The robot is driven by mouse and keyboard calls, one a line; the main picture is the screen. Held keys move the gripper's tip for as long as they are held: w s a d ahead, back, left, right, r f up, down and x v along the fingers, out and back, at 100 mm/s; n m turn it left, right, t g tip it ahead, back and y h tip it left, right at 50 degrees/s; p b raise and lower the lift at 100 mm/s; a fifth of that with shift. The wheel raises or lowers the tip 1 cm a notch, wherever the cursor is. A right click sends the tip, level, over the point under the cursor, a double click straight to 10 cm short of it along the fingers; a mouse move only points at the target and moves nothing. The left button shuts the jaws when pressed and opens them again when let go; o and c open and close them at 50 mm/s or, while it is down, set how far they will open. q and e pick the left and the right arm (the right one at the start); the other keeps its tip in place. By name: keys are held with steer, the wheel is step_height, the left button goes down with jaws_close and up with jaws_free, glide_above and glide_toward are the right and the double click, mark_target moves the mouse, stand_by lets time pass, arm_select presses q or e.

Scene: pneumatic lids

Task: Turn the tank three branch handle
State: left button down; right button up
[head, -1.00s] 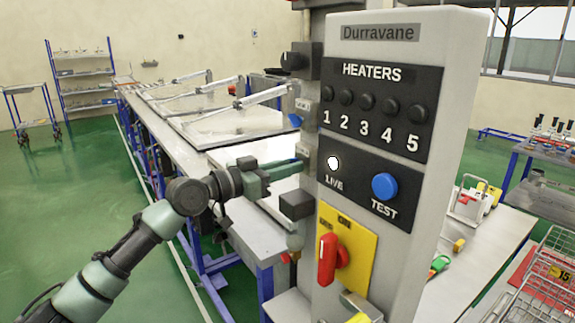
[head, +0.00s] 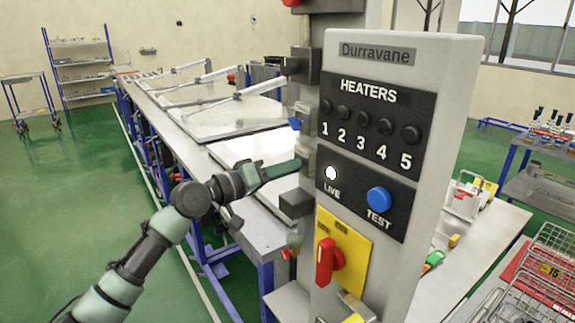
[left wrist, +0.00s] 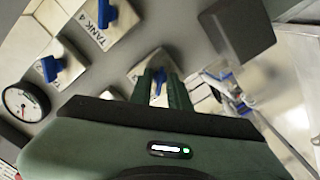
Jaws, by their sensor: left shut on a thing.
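My left gripper (head: 298,165) reaches in from the left to the side of the grey control column, where its fingertips are partly hidden. In the left wrist view its fingers (left wrist: 162,88) are closed around a blue handle (left wrist: 159,80) on a pale square plate. The label of this handle is not readable. Another blue handle (left wrist: 106,14) on a plate marked TANK 4 sits up and to the left, and a further blue handle (left wrist: 52,68) is at the left. In the head view one blue handle (head: 294,123) shows above my gripper. My right gripper is not in view.
The column's front panel (head: 370,130) carries heater buttons, a blue test button (head: 379,199) and a red switch (head: 326,262). A dark block (head: 296,204) juts out just below my gripper. A round gauge (left wrist: 26,102) is at the wrist view's left. A long bench (head: 215,125) stands behind.

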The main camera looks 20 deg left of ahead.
arm_select(q)
steer(key=shift+r+n, duration=0.2)
steer(key=shift+n, duration=0.1)
steer(key=c, duration=1.6)
jaws_free()
steer(key=shift+w+f, duration=0.1)
